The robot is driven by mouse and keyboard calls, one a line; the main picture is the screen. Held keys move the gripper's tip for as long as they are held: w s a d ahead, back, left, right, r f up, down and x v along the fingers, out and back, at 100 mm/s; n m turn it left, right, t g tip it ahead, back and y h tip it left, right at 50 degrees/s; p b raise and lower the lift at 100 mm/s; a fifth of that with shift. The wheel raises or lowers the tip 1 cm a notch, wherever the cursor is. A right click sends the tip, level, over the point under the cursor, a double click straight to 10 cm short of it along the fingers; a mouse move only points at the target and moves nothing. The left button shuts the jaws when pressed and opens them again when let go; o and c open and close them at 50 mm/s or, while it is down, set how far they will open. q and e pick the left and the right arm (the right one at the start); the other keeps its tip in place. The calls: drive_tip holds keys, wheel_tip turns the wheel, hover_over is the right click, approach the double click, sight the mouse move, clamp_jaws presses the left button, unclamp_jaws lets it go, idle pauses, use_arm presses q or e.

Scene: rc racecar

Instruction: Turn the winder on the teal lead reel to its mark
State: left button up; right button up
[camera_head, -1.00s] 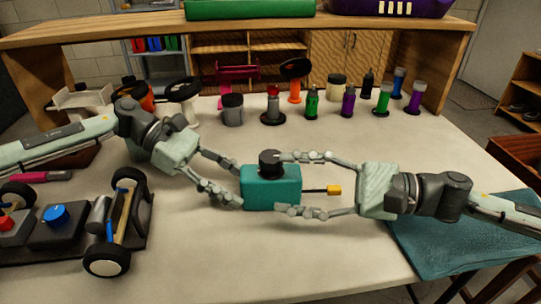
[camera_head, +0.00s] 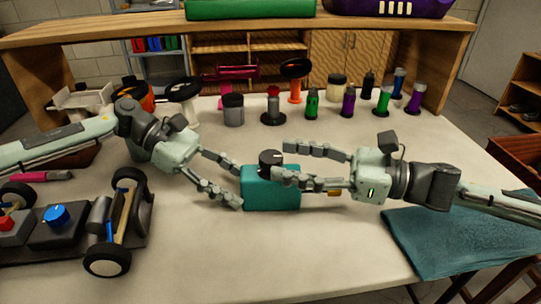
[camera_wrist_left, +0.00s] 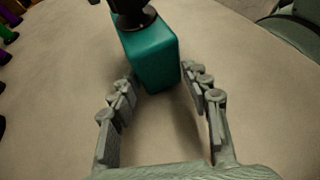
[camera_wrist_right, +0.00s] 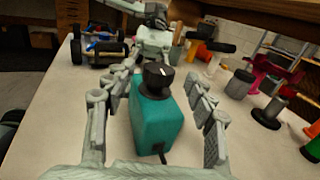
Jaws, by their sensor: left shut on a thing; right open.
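The teal lead reel (camera_head: 262,200) stands on the table, a box with a black winder knob (camera_head: 270,158) on top. A pale line shows on the knob's top in the right wrist view (camera_wrist_right: 158,76). My left gripper (camera_head: 241,188) is shut on the reel's left end; its fingers flank the teal body in the left wrist view (camera_wrist_left: 160,80). My right gripper (camera_head: 281,161) is open and rolled, with fingers either side of the knob and apart from it in the right wrist view. The reel's mark cannot be made out.
A yellow plug (camera_head: 335,192) on the reel's short lead is partly hidden by my right gripper. A car chassis (camera_head: 60,235) lies at left, a teal cloth (camera_head: 460,240) at right. Several bottles and spools, including a grey one (camera_head: 233,112), stand behind. The front middle is clear.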

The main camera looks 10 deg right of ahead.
sight(268, 157)
drive_tip(key=shift+x, duration=1.95)
drive_tip(key=shift+c, duration=0.4)
drive_tip(key=c, duration=1.1)
drive_tip(key=shift+s+a+m+t+h, duration=0.1)
drive_tip(key=shift+m+t+h, duration=0.35)
drive_tip(key=shift+t, duration=0.25)
drive_tip(key=m+t+h, duration=0.1)
drive_tip(key=m+t, duration=0.1)
drive_tip(key=shift+f+t+h, duration=0.1)
drive_tip(key=shift+t+h, duration=0.15)
drive_tip(key=shift+t, duration=0.05)
drive_tip(key=m+t+h, duration=0.3)
drive_tip(key=h, duration=0.1)
drive_tip(key=m+t+h, duration=0.3)
drive_tip(key=h, duration=0.1)
drive_tip(key=shift+a+m, duration=0.1)
drive_tip(key=shift+m, duration=0.15)
drive_tip(key=m+h, duration=0.2)
drive_tip(key=h, duration=0.1)
drive_tip(key=m+t+h, duration=0.1)
drive_tip(key=m+h, duration=0.1)
drive_tip(key=h, duration=0.2)
drive_tip(key=shift+m, duration=0.3)
drive_tip(key=shift+m+g+h, duration=0.4)
drive_tip(key=shift+m+h, duration=0.65)
drive_tip(key=shift+h, duration=0.6)
drive_tip(key=shift+m+g+h, duration=0.4)
drive_tip(key=shift+m+h, duration=0.65)
drive_tip(key=shift+h, duration=0.6)
